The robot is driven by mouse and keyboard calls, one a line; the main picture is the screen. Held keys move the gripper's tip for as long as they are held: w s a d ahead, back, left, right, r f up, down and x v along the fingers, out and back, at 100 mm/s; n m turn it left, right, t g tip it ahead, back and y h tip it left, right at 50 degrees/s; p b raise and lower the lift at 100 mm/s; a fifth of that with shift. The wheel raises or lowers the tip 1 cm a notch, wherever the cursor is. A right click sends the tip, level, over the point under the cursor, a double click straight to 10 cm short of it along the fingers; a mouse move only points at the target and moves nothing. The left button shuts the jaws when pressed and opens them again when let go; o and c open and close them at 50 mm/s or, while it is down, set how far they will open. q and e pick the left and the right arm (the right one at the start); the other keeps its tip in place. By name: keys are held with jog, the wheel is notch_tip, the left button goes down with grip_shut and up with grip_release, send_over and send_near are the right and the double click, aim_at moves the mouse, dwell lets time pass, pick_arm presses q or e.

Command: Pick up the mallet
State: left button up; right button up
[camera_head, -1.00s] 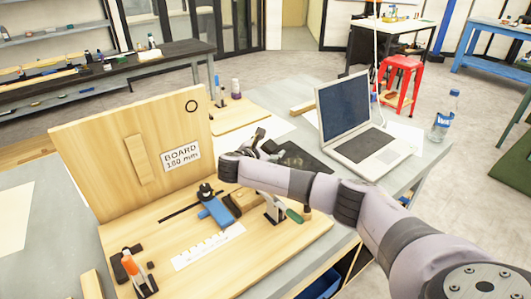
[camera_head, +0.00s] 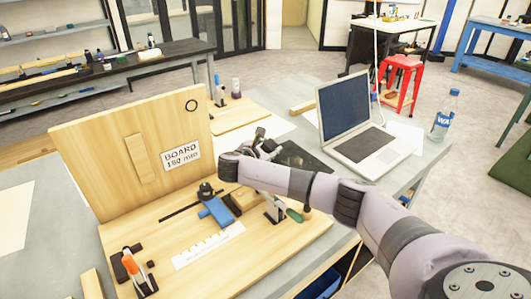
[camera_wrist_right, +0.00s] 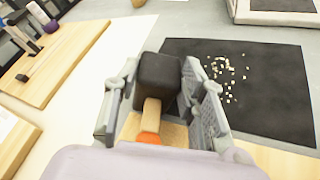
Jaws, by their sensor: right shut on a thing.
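The mallet (camera_wrist_right: 158,78) has a black head, a light wooden handle and an orange part near my wrist in the right wrist view. My right gripper (camera_wrist_right: 160,92) is shut on it, with a grey finger on each side of the head and handle. In the head view my right gripper (camera_head: 262,143) is over the bench, beyond the wooden board fixture and left of the laptop. The mallet is hard to make out there. My left gripper is not in view.
An upright board (camera_head: 90,150) stands on the wooden base with clamps and a blue block (camera_head: 216,211). A dark mat (camera_wrist_right: 255,85) with pale crumbs lies beside the mallet. A laptop (camera_head: 352,125) stands to the right. A bottle (camera_head: 444,115) is farther right.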

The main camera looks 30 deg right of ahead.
jog(key=shift+r, duration=0.1)
grip_shut()
notch_tip(320, 180, up, 20)
jog(key=b, duration=0.1)
dwell(0.5)
jog(key=f+n+g+p, duration=0.1)
jog(key=f, duration=0.4)
jog(key=w+f+n+g+p, duration=0.1)
jog(key=f, duration=0.4)
jog(key=w+f+n+p, duration=0.1)
jog(key=f, duration=0.4)
jog(key=shift+w+a+f+n+g+h+p, duration=0.1)
jog(key=shift+a+f+n+g+h+p, duration=0.05)
jog(key=shift+f+n+g+h+p, duration=0.2)
jog(key=shift+f, duration=0.3)
jog(key=shift+f, duration=0.15)
